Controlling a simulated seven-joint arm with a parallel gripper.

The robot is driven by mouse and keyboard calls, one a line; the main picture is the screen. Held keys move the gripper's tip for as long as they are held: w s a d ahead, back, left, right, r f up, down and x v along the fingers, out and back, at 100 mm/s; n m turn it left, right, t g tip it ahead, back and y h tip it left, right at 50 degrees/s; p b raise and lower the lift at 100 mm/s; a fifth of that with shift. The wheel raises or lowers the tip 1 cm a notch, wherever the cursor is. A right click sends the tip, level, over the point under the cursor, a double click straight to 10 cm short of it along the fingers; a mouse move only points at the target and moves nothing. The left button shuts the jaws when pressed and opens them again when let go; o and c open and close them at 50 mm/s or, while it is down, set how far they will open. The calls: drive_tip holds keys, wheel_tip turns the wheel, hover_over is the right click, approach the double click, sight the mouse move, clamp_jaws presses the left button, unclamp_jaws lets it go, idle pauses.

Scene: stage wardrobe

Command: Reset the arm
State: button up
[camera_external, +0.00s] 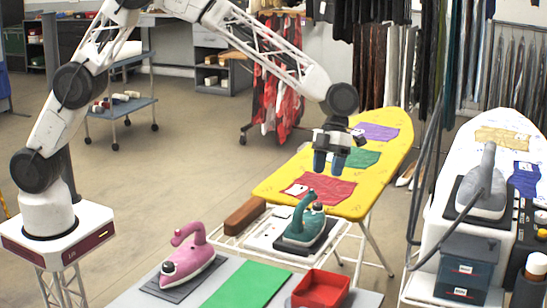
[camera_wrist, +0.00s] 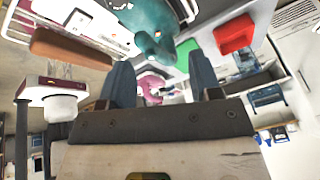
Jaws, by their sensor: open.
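My gripper (camera_external: 331,160) hangs above the yellow ironing board (camera_external: 385,150), fingers pointing down, open with nothing between them. In the wrist view its two blue fingers (camera_wrist: 162,80) stand apart. Below it on the board lie red (camera_external: 318,188), green (camera_external: 360,158) and purple (camera_external: 377,132) cloths. The teal iron (camera_external: 305,222) rests on a dark pad at the board's near end and shows in the wrist view (camera_wrist: 150,25). The pink iron (camera_external: 187,258) stands on a grey pad on the front table and shows between the fingers in the wrist view (camera_wrist: 153,84).
A red tray (camera_external: 321,289) and a green strip (camera_external: 247,285) lie on the front table. A brown block (camera_external: 244,216) sits left of the teal iron. A grey iron (camera_external: 482,187) stands on the white board at right. Clothes racks stand behind; open floor lies left.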

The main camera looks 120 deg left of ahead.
drive_tip(key=d+r+n+t, duration=0.2)
drive_tip(key=d+r+t, duration=0.2)
drive_tip(key=d+r, duration=0.3)
drive_tip(key=d+r+n+t, duration=0.2)
drive_tip(key=d+r+t, duration=0.25)
drive_tip(key=r, duration=0.55)
drive_tip(key=s+d+r+n+t+y, duration=0.4)
drive_tip(key=s+r+n, duration=0.3)
drive_tip(key=s+r, duration=0.4)
drive_tip(key=s+d+f+n+g, duration=0.3)
drive_tip(key=s+f+n, duration=0.1)
drive_tip(key=s, duration=1.2)
drive_tip(key=s+d+f+n+g, duration=0.3)
drive_tip(key=s+d+f, duration=0.1)
drive_tip(key=s, duration=1.1)
drive_tip(key=s+d+f+n+g, duration=0.4)
drive_tip(key=s, duration=1.2)
drive_tip(key=shift+s+d+f+n+y, duration=0.25)
drive_tip(key=shift+s+f+n+y, duration=0.05)
drive_tip(key=shift+s+f, duration=0.1)
